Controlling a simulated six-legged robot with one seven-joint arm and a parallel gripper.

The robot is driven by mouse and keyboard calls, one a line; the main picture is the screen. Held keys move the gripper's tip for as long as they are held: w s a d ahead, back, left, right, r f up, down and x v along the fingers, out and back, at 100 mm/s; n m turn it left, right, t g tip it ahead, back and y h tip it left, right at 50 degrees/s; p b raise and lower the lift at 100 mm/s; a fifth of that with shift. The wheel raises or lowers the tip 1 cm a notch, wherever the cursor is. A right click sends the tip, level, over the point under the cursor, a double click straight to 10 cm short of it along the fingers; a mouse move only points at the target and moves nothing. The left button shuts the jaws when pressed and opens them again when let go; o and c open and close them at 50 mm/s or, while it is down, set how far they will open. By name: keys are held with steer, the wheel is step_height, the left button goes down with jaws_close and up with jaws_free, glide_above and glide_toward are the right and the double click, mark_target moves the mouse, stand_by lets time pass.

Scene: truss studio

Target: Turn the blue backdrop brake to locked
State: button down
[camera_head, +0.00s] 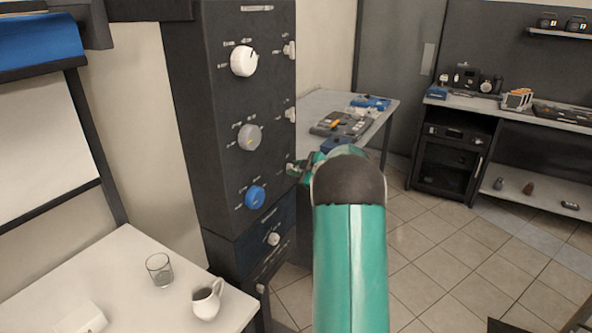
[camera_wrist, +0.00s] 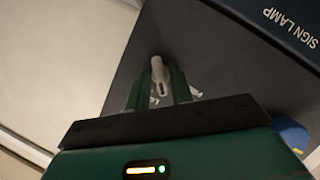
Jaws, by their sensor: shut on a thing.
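A dark column has a blue knob (camera_head: 255,197) low on its front face. Pale levers sit on its right-hand side, and the lowest is at about the blue knob's level. My gripper (camera_head: 298,170) is at that lowest lever. In the wrist view my gripper (camera_wrist: 159,88) is shut on a pale lever (camera_wrist: 157,66) with a dark slot. The lever's end shows between the fingers; its base is hidden. I cannot read the marks beside it. A blue edge (camera_wrist: 292,135) shows at the right of the wrist view.
Higher on the column are a white knob (camera_head: 244,61) and a grey knob (camera_head: 249,137), with a pale upper lever (camera_head: 290,50) and a middle lever (camera_head: 291,114). A glass (camera_head: 159,269) and a jug (camera_head: 207,299) stand on a white table at left. Open floor lies right.

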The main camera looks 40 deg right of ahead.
steer(key=shift+d+m+g+y, duration=0.1)
steer(key=shift+m+g+y, duration=0.6)
steer(key=shift+m, duration=0.5)
steer(key=shift+d+m+g+y, duration=0.1)
steer(key=shift+m+g+y, duration=0.2)
steer(key=shift+m+y, duration=0.85)
steer(key=shift+w+m, duration=0.1)
steer(key=shift+m, duration=0.25)
steer(key=c, duration=1.5)
jaws_free()
steer(key=shift+r, duration=0.1)
steer(key=v, duration=1.3)
steer(key=shift+s+r, duration=0.1)
steer(key=shift+s, duration=0.3)
